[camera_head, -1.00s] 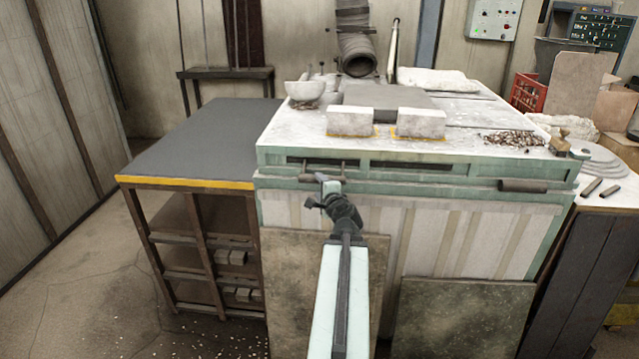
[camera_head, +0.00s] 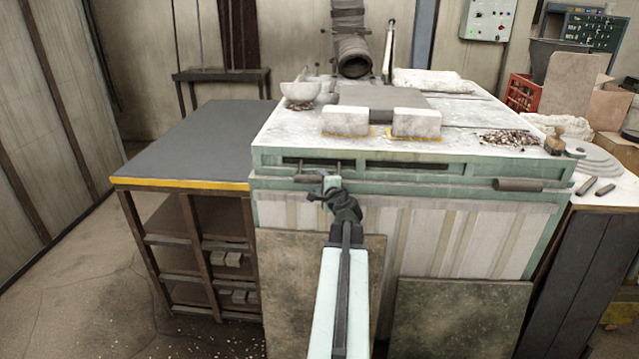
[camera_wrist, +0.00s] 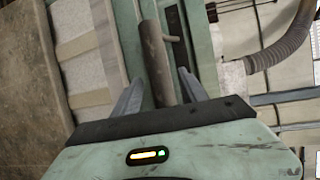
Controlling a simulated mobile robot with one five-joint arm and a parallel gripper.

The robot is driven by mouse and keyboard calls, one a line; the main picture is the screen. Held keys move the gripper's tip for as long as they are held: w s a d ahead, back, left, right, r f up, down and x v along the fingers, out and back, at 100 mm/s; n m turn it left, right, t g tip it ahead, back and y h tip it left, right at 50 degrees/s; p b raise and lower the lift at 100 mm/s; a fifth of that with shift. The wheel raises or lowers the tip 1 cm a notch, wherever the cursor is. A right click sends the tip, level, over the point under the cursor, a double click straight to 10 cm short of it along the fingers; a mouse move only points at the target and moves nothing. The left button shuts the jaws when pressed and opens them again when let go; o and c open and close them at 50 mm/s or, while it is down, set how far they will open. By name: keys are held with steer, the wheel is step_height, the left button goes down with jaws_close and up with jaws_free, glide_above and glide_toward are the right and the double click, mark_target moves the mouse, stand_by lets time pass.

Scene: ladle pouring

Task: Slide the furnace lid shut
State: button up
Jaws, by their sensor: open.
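The furnace (camera_head: 430,225) is a pale green and white block. A grey plate (camera_head: 383,97) lies on its top behind two pale bricks; I cannot tell for sure whether it is the lid. A brown cylindrical handle (camera_head: 307,179) on two rods stands out from the front, below a dark slot. My gripper (camera_head: 326,186) is at the right part of this handle. In the wrist view the handle (camera_wrist: 155,55) runs in between the two open fingers (camera_wrist: 158,88), which lie on either side of it. Whether they touch it is unclear.
A second bar handle (camera_head: 519,185) is at the front right. Pale bricks (camera_head: 345,121), a white bowl (camera_head: 300,92) and scrap (camera_head: 505,138) sit on the furnace top. A dark table (camera_head: 195,142) adjoins at left. Clear floor (camera_head: 70,270) lies left of it.

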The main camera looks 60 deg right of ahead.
steer(key=shift+x, duration=1.25)
steer(key=shift+s, duration=0.1)
jaws_close()
